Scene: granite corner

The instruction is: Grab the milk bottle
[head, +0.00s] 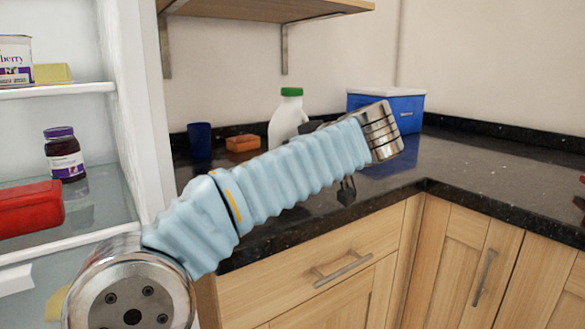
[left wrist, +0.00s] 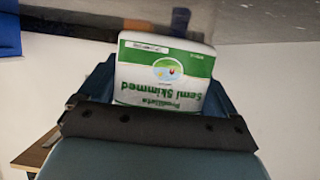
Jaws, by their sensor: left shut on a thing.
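The milk bottle (head: 285,118) is white with a green cap and stands upright on the dark granite counter. Its lower part is hidden behind my left arm in the head view. In the left wrist view the bottle's green and white "Semi Skimmed" label (left wrist: 165,72) shows upside down between the fingers. My left gripper (left wrist: 160,85) is shut on the bottle, with a finger on each side. In the head view the gripper is mostly hidden behind the arm, with only dark parts showing. My right gripper is not in view.
A blue box with a white lid (head: 398,105) stands right of the bottle. A dark blue cup (head: 200,140) and an orange block (head: 243,143) stand left of it. An open fridge shelf (head: 90,222) holds a jar (head: 64,153) and a red container (head: 30,208). A wooden shelf (head: 270,10) hangs above.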

